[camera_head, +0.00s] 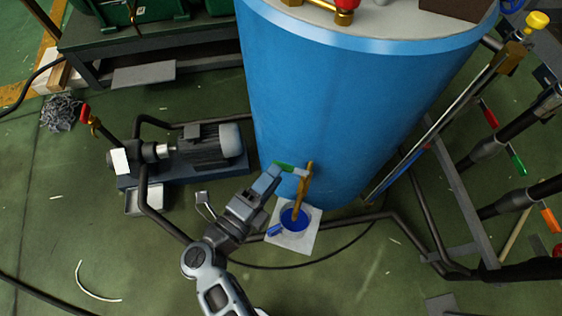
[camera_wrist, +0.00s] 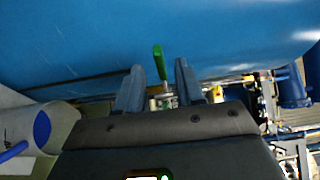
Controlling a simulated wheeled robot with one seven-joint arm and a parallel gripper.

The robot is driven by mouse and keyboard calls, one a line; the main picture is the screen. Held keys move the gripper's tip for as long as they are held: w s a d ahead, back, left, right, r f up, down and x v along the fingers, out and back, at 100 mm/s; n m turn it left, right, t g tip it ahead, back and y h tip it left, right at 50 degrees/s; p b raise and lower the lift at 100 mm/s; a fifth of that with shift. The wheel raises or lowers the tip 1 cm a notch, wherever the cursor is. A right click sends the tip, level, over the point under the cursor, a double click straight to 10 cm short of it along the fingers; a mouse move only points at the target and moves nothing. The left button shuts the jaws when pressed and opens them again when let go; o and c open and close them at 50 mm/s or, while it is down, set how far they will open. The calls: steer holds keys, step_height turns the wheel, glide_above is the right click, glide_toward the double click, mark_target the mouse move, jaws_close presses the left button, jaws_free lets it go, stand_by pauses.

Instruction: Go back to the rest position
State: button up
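My gripper (camera_head: 270,178) is low in front of the blue tank (camera_head: 350,100), at the end of my grey arm. A green valve handle (camera_head: 283,165) is just beyond the fingers, beside a brass-coloured pipe (camera_head: 303,188). In the wrist view my gripper (camera_wrist: 158,68) has its two fingers apart. The green handle (camera_wrist: 159,60) shows upright in the gap between them, with a visible space on each side. It seems to be beyond the fingertips; I cannot tell the exact depth.
A container with blue inside (camera_head: 294,216) stands on a white plate (camera_head: 293,242) below the brass pipe. A pump with a grey motor (camera_head: 205,145) stands to the left. Dark pipes (camera_head: 408,228) run along the floor to the right. Green floor (camera_head: 90,230) is open at the lower left.

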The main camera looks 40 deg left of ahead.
steer(key=shift+s, duration=0.9)
steer(key=w+d+r+n+t, duration=0.1)
steer(key=d+r+n+t, duration=0.2)
steer(key=d, duration=1.7)
steer(key=s+d+r+n+g+y, duration=0.1)
steer(key=s+d+r+n, duration=0.35)
steer(key=d, duration=0.25)
steer(key=s+d+r+n+g+y, duration=0.1)
steer(key=s+d+r+n, duration=0.35)
steer(key=d, duration=0.35)
steer(key=s+d+r+n+g+h, duration=0.3)
steer(key=s+d+r+n+g, duration=0.15)
steer(key=s+r, duration=0.35)
step_height(320, 180, up, 17)
steer(key=s+p, duration=0.1)
steer(key=p, duration=1.8)
steer(key=shift+d+r+n, duration=0.2)
steer(key=shift+d+n, duration=0.15)
